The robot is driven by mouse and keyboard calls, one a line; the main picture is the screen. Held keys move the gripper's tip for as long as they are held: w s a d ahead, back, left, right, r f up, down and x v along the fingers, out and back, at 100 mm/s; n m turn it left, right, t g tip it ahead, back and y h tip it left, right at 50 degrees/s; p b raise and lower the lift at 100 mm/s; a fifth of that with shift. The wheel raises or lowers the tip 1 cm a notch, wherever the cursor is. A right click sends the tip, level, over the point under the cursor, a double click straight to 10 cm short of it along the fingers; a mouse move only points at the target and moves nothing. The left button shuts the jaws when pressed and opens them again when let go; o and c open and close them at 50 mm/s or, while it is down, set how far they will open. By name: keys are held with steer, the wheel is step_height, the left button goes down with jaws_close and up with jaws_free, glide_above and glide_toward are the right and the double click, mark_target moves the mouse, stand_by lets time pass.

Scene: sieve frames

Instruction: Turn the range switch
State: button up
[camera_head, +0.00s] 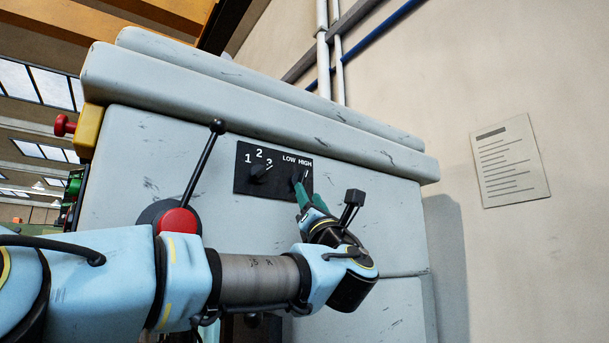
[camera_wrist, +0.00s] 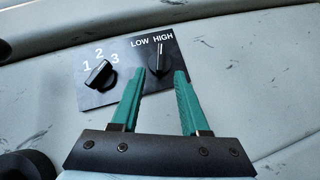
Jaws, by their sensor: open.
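The range switch is a black knob (camera_head: 297,177) below the LOW and HIGH labels on a black panel (camera_head: 243,181). In the wrist view the knob (camera_wrist: 158,63) has a pale pointer line aimed up, toward the start of the word HIGH. My gripper (camera_head: 302,191) has green fingers and reaches the panel just below this knob. In the wrist view my gripper (camera_wrist: 161,74) is open, with one fingertip on each side of the knob's lower part. I cannot tell whether either finger touches it.
A second knob (camera_wrist: 98,74) marked 1, 2, 3 sits left of the switch on the same panel. A lever (camera_head: 201,163) with a red hub (camera_head: 178,221) stands out from the grey machine further left. A paper notice (camera_head: 509,161) hangs on the wall.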

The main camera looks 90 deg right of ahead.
mark_target(303, 182)
steer(key=p+x, duration=0.3)
steer(key=x, duration=0.2)
steer(key=shift+r, duration=0.1)
steer(key=shift+d, duration=0.25)
steer(key=shift+r, duration=0.1)
jaws_close()
